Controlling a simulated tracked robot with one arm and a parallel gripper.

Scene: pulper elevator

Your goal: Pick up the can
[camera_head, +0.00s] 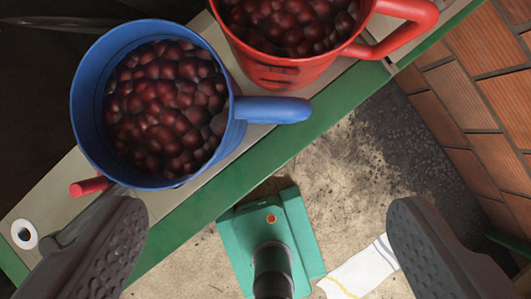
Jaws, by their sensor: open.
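Two cans full of dark red berries stand side by side on a ledge in the camera_head view. The blue can (236,130) is at upper left, with its handle pointing right. The red can (275,75) is at top centre, cut off by the frame's top edge, with its handle toward the right. My gripper (268,215) is open and empty, its grey fingers wide apart at lower left and lower right. The left finger is just below the blue can in the picture; I cannot tell whether they touch.
The ledge has a green edge (325,108) running diagonally. A small red peg (88,187) shows beside the blue can. Brick wall (485,85) closes the right side. A white striped item (360,270) lies on the floor. I cannot identify the teal shape with a dark post below.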

